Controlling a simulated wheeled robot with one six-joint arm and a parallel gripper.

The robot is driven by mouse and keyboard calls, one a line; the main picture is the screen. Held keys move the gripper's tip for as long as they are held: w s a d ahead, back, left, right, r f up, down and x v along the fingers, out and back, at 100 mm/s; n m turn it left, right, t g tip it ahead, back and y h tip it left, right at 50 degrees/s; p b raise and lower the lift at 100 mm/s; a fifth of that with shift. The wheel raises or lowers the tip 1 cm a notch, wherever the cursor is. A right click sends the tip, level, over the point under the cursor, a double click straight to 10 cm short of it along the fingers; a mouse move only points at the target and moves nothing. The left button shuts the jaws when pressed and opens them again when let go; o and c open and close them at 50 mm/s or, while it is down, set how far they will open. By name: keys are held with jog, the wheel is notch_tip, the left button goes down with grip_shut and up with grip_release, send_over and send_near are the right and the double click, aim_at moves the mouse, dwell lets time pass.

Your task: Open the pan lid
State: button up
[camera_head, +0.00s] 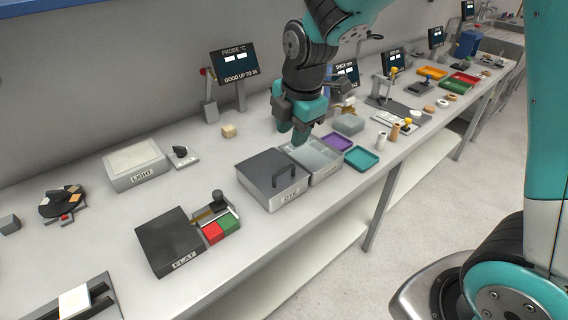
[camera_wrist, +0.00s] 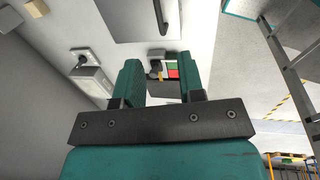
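The pan (camera_head: 288,197) is a grey box labelled "DYE" in the middle of the bench. Its flat dark-grey lid (camera_head: 262,168) lies closed on top, with a dark bar handle (camera_head: 281,174) standing up from it. My gripper (camera_head: 293,132) points down behind and to the right of the lid in the head view, apart from the handle. In the wrist view my gripper (camera_wrist: 159,62) has its two teal fingers spread with nothing between them. The lid (camera_wrist: 125,15) and its handle (camera_wrist: 160,15) show beyond the fingertips, cut by the top edge.
An open grey tray (camera_head: 325,172) adjoins the pan's right side. Purple (camera_head: 337,141) and teal (camera_head: 362,158) trays lie further right. A dark "FLAT" plate (camera_head: 168,238) with red and green blocks is at left. A small tan block (camera_head: 229,131) lies behind the pan.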

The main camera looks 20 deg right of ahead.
aim_at(285, 169)
jog(key=f, duration=0.3)
jog(key=w+f, duration=0.1)
jog(key=f, duration=0.3)
jog(key=w+f, duration=0.1)
jog(key=f, duration=0.2)
jog(key=shift+a+f+p, duration=0.2)
jog(key=shift+a+p, duration=0.1)
jog(key=shift+a, duration=0.05)
